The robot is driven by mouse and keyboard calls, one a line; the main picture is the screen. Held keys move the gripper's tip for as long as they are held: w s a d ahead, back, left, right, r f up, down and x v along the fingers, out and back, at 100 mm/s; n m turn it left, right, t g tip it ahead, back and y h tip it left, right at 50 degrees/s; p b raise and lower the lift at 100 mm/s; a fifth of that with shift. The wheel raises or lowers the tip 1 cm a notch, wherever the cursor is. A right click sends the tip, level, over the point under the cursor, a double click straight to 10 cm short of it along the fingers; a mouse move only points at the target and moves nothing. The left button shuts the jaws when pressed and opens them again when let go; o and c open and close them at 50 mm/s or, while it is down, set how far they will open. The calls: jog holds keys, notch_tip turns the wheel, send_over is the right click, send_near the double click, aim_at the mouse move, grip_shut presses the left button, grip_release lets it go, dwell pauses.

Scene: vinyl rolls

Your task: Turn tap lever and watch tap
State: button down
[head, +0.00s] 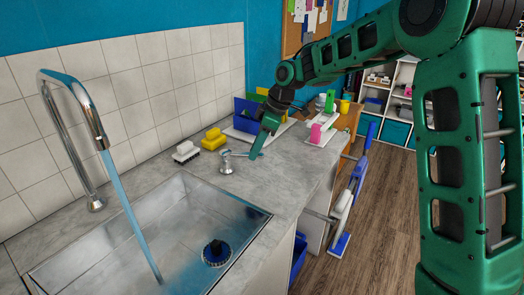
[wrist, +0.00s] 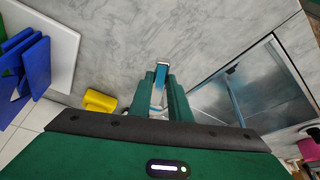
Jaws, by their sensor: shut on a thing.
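The chrome tap (head: 70,85) arches over the sink at left in the head view. A blue stream of water (head: 125,205) runs from its spout into the sink (head: 185,235). The tap lever (head: 227,164) stands on the counter right of the sink, its handle pointing right. My gripper (head: 255,152) is at the handle's end. In the wrist view my gripper (wrist: 162,92) is shut on the tap lever (wrist: 162,67), which shows between its two green fingers. The grip itself is partly hidden by the fingers.
A yellow block (head: 214,138) and a white brush (head: 185,151) lie behind the lever. Blue boards (head: 246,115) stand in a white tray farther back. A dark blue-rimmed drain piece (head: 216,253) sits in the sink. A blue-and-white mop (head: 352,195) stands at the counter's right end.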

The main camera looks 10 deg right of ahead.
jog(key=shift+w+d, duration=0.25)
dwell(0.3)
jog(key=c, duration=1.6)
grip_release()
jog(key=shift+c, duration=0.2)
jog(key=shift+r, duration=0.1)
jog(key=w+v, duration=0.1)
jog(key=v, duration=0.9)
jog(key=shift+s+d+r, duration=0.15)
jog(key=shift+s+r, duration=0.05)
jog(key=shift+s, duration=0.15)
